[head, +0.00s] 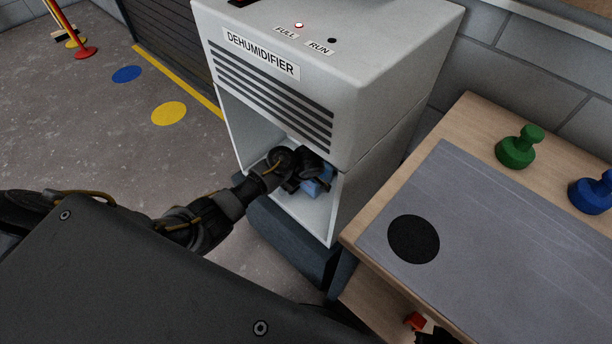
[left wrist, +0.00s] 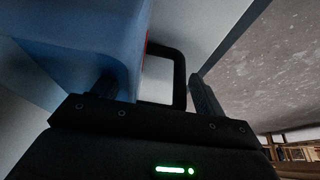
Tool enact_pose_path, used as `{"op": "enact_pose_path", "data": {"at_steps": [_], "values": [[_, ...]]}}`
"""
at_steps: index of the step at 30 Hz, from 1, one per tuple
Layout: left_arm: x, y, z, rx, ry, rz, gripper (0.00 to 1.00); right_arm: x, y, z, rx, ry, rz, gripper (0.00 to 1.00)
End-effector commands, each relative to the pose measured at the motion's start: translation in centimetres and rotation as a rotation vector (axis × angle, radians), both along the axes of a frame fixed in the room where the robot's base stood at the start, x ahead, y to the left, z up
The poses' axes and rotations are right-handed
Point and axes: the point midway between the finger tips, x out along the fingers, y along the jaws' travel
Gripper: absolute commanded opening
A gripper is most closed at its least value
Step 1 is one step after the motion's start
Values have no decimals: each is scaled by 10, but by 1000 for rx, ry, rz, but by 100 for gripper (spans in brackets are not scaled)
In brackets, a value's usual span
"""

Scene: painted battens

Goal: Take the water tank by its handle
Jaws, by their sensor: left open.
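The water tank (head: 318,187) is blue and sits inside the open lower bay of the white dehumidifier (head: 330,75). In the left wrist view the tank (left wrist: 85,45) fills the upper left, with a black loop handle (left wrist: 179,75) on its side. My left gripper (head: 303,176) reaches into the bay and hides much of the tank. In the left wrist view my left gripper (left wrist: 154,88) is open, one finger in front of the tank, the other right of the handle. The handle's upright bar shows between the fingers, nearer the right one. Contact cannot be told.
A wooden table (head: 468,105) with a grey mat (head: 480,220) stands close right of the dehumidifier. It carries a green knob-shaped piece (head: 518,148) and a blue one (head: 592,192). A small red item (head: 415,321) lies below its front edge. Open floor (head: 90,130) is at left.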

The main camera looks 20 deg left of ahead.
Motion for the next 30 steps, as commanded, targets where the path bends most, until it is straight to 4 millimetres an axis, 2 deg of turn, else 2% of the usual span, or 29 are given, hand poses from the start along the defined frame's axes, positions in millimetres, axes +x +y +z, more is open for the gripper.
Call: {"op": "enact_pose_path", "data": {"at_steps": [2, 18, 30], "values": [[0, 0, 0, 0, 0, 0, 72, 0, 0, 0, 0, 0, 0, 0], [0, 0, 1, 0, 0, 1, 1, 0, 0, 0, 0, 1, 0, 0], [1, 0, 4, -2, -5, 2, 0, 0, 0, 1, 0, -2, 0, 0]]}}
